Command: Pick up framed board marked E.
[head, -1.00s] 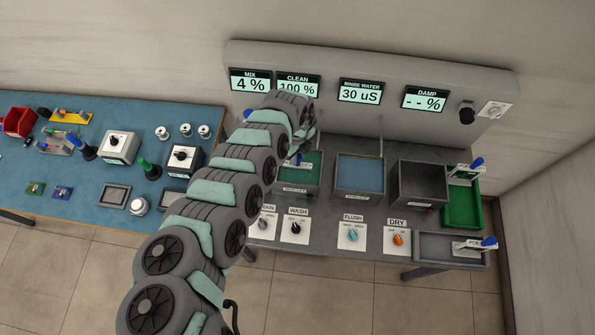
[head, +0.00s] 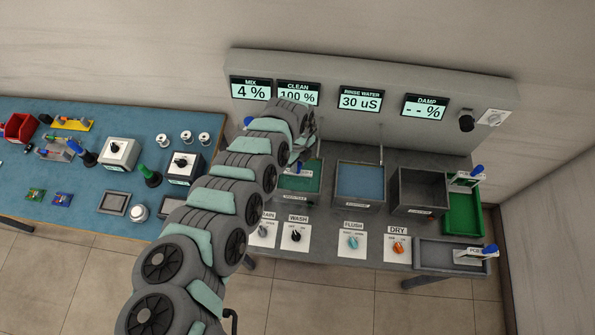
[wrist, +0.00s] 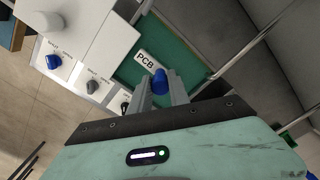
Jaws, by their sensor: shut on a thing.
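In the wrist view my gripper (wrist: 160,88) is shut on the blue handle (wrist: 160,76) of a frame with a white plate reading PCB (wrist: 147,59). The frame is over or in the green-filled tank (wrist: 188,58); I cannot tell how deep it sits. No letter E is legible on it, and its board is hidden. In the head view my arm covers most of the gripper, beside the green tank (head: 300,184). Two other blue-handled frames stand at the right, one at the green tray (head: 464,215) and one at the grey tray (head: 432,256).
A blue-liquid tank (head: 360,184) and a dark, empty-looking tank (head: 422,188) stand to the right of the green one. Dial panels line the front edge. Displays hang behind. A blue bench (head: 90,230) at left holds boxes, jars and small boards.

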